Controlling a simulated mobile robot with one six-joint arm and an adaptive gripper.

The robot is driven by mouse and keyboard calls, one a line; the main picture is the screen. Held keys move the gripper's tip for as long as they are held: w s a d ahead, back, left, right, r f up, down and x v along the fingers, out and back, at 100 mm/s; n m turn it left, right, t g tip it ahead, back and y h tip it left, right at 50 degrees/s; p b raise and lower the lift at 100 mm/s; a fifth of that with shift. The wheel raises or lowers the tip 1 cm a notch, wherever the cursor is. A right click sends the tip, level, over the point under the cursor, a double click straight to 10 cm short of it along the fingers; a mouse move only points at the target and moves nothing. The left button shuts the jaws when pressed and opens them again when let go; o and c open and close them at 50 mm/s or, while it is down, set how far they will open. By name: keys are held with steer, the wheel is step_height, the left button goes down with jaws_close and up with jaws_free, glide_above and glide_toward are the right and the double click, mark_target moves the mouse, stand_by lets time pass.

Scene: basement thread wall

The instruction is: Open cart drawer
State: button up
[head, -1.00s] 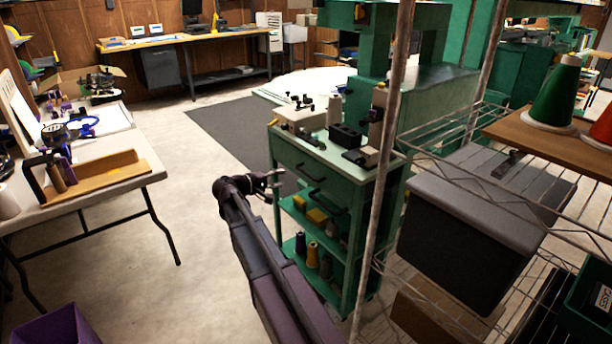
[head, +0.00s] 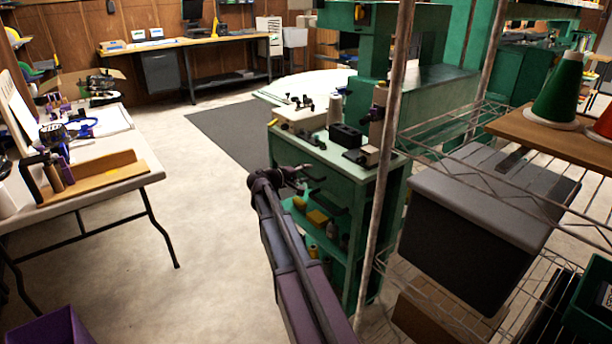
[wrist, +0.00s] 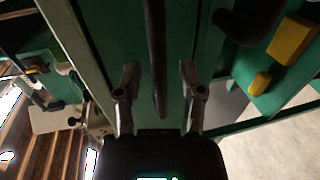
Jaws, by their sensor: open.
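The green cart (head: 385,230) stands just right of the middle of the head view, with its drawer front (head: 285,152) near the top. My gripper (head: 303,178) is at the drawer front, by the upper dark handle. In the wrist view the dark drawer handle (wrist: 157,60) runs between the two spread fingers of my gripper (wrist: 158,90), with a gap on each side. The fingers are open and not closed on the handle. A lower dark handle (head: 328,201) shows below; it is also at the upper right of the wrist view (wrist: 236,27).
A metal wire rack (head: 440,150) with a rusty post stands close on the right, with a grey-topped dark bin (head: 470,225). A white table (head: 100,180) is on the left. Small tools stand on the cart top. The floor between table and cart is clear.

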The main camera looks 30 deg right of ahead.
jaws_close()
steer(key=shift+s, duration=0.15)
stand_by(0.4)
